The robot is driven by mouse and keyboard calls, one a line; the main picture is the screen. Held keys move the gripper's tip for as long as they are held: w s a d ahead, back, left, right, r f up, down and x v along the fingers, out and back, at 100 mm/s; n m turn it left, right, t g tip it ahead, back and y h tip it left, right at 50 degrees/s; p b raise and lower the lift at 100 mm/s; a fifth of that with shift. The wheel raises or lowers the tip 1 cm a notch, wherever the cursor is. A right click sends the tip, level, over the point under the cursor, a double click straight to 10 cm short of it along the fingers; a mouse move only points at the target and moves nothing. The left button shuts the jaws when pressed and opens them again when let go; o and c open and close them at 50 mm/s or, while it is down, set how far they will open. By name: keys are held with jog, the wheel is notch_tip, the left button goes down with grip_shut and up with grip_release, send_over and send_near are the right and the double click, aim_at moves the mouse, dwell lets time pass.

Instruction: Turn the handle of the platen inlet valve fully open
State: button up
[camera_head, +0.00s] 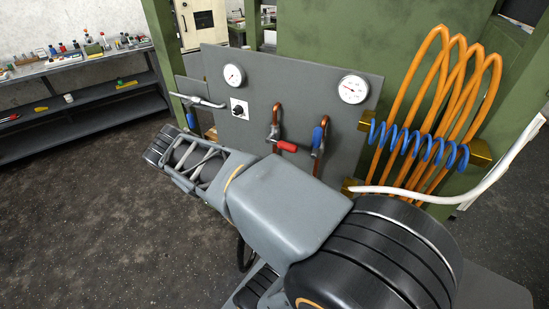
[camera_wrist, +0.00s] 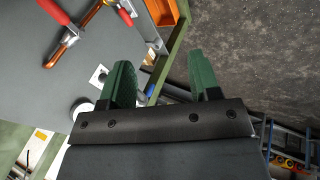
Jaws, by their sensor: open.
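A grey panel (camera_head: 225,115) carries two copper-pipe valves. No readable label tells which is the platen inlet valve. In the wrist view a red handle (camera_wrist: 53,10) and copper pipe (camera_wrist: 65,47) show at the upper left, with another red piece (camera_wrist: 125,12) at the top edge. My gripper (camera_wrist: 158,72) has green fingers, spread apart with nothing between them. It is clear of the red handle. In the head view my arm reaches left across the panel's lower part; the fingertips are not distinguishable.
Two gauges (camera_head: 233,76) (camera_head: 353,88) and a black knob (camera_head: 238,111) sit on the panel. Orange hoses (camera_head: 432,90) and a blue coil (camera_head: 415,143) hang at right. A cluttered shelf bench (camera_head: 80,60) stands at left. Open floor (camera_head: 70,210) lies in front.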

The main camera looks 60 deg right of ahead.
jog(key=w+d+f+m+g+h+b, duration=0.1)
jog(key=d+f+g+h+b, duration=0.1)
jog(key=d+f+h+b, duration=0.3)
jog(key=d+f+g+b, duration=0.2)
jog(key=d+f+b, duration=0.1)
jog(key=d, duration=0.4)
jog(key=g+h+b, duration=0.2)
jog(key=h+b, duration=0.2)
jog(key=b, duration=0.1)
send_near(283, 147)
jog(key=shift+h, duration=0.3)
jog(key=x, duration=1.2)
jog(key=shift+s+a+f, duration=0.15)
jog(key=shift+f, duration=0.1)
jog(key=shift+c, duration=0.4)
grip_shut()
